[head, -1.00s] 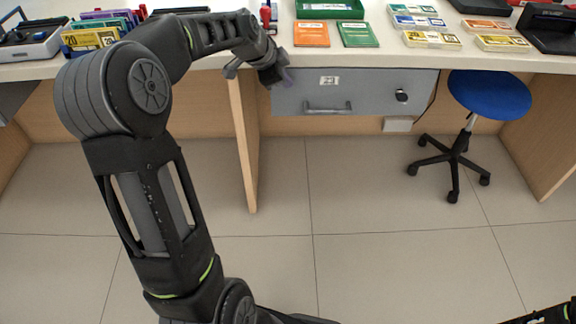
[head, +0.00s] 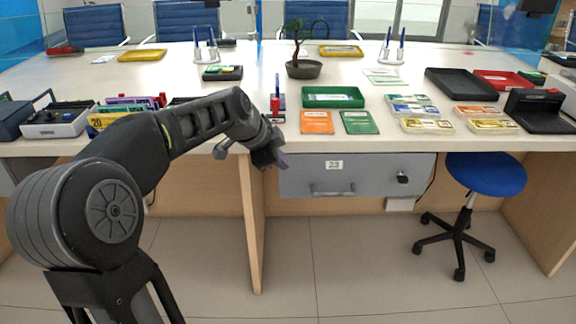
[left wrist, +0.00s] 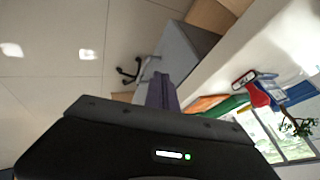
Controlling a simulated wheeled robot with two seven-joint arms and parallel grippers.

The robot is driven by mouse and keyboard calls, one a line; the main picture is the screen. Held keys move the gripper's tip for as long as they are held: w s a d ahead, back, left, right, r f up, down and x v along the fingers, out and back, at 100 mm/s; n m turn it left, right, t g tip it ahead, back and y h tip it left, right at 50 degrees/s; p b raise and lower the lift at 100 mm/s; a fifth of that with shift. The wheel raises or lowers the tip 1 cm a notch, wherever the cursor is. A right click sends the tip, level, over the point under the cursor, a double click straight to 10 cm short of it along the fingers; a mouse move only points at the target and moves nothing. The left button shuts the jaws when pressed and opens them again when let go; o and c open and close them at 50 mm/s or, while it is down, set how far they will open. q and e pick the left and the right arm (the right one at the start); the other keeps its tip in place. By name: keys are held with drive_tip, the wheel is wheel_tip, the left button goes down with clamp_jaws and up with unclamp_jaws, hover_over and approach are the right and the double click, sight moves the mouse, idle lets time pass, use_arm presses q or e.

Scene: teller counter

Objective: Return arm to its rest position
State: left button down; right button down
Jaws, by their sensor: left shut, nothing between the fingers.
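My left arm comes in from the left in the head view and reaches toward the counter front. My left gripper (head: 279,160) is at the counter's front edge, beside the upper left corner of the grey drawer (head: 355,174). Its fingers are shut with nothing between them. In the left wrist view the purple-grey fingers (left wrist: 161,92) point toward the drawer unit (left wrist: 178,55), with the floor to the left. My right gripper does not show in either view now.
The white counter (head: 420,75) holds a green tray (head: 333,103), orange (head: 317,123) and green booklets, banknote bundles and a bonsai (head: 303,66). A blue stool (head: 485,174) stands at right. A wooden panel (head: 251,225) stands below the gripper. Floor in front is clear.

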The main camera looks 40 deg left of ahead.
use_arm(q)
drive_tip(key=shift+s+r, duration=0.5)
drive_tip(key=shift+r, duration=0.05)
